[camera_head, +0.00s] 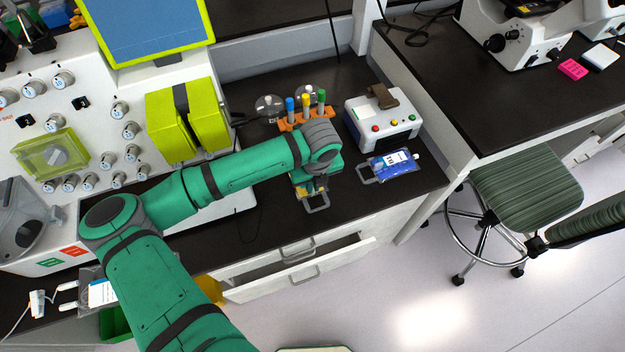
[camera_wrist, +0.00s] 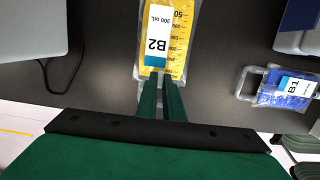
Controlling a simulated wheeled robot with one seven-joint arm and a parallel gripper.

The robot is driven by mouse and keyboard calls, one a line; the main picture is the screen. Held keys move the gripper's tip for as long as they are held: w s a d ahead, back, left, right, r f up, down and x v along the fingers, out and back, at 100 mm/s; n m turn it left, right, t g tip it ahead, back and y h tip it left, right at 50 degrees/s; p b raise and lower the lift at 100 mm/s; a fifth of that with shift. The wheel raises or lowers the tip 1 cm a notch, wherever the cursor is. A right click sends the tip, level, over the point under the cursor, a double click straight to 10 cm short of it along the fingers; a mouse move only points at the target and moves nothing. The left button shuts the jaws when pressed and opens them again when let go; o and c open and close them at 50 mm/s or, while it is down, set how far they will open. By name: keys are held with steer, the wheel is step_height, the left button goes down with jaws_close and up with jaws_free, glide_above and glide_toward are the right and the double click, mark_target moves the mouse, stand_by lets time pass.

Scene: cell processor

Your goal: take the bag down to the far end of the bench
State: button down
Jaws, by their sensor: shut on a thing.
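My gripper (camera_wrist: 161,98) points down and is shut on the top edge of a yellow bag (camera_wrist: 165,42) labelled B2, 300 mL. In the head view my gripper (camera_head: 316,184) is over the dark bench (camera_head: 265,205) near its front edge. My arm hides most of the yellow bag there, but a grey loop (camera_head: 317,204) sticks out below the fingers. I cannot tell whether the bag touches the bench. A blue bag (camera_head: 397,166) labelled B1 lies to the right on the bench; it also shows in the wrist view (camera_wrist: 288,88).
An orange tube rack (camera_head: 292,126) and a white box with coloured buttons (camera_head: 382,130) stand behind my gripper. A large white machine (camera_head: 95,75) with knobs fills the left. A drawer (camera_head: 305,262) is open below. A green stool (camera_head: 525,187) stands at right.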

steer(key=shift+f, duration=0.45)
steer(key=c, duration=1.8)
jaws_free()
steer(key=r, duration=0.3)
steer(key=s+r, duration=0.1)
steer(key=r, duration=0.6)
steer(key=shift+s+d+r, duration=0.15)
steer(key=shift+d+r, duration=0.15)
steer(key=shift+r, duration=0.05)
steer(key=shift+d, duration=0.1)
